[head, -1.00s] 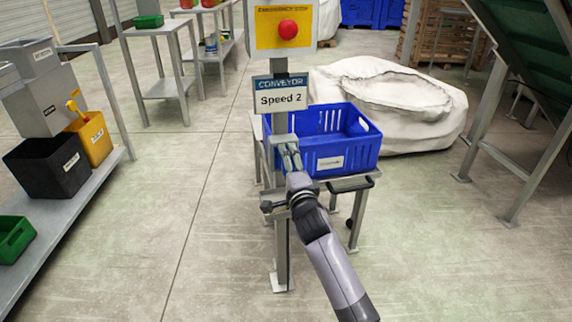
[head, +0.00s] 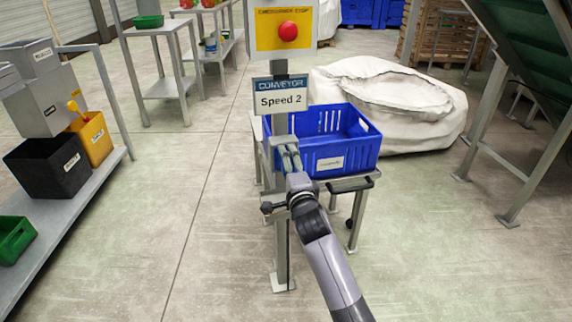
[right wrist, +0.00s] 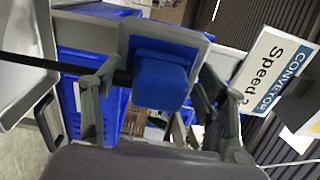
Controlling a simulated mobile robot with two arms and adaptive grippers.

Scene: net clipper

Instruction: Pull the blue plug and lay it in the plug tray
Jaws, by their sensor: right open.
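The blue plug (right wrist: 162,80) sits in a blue and grey socket housing in the right wrist view, with a dark cable running off to the left. My right gripper (right wrist: 160,95) is open, with one finger on each side of the plug; I cannot tell whether they touch it. In the head view my right gripper (head: 288,157) is at the conveyor post, and it hides the plug. My left gripper is not in view.
A blue crate (head: 350,158) stands on a small table behind the post (head: 281,250). The "Speed 2" sign (head: 281,99) and red emergency button (head: 288,31) are above the gripper. A white sack (head: 400,105) lies behind.

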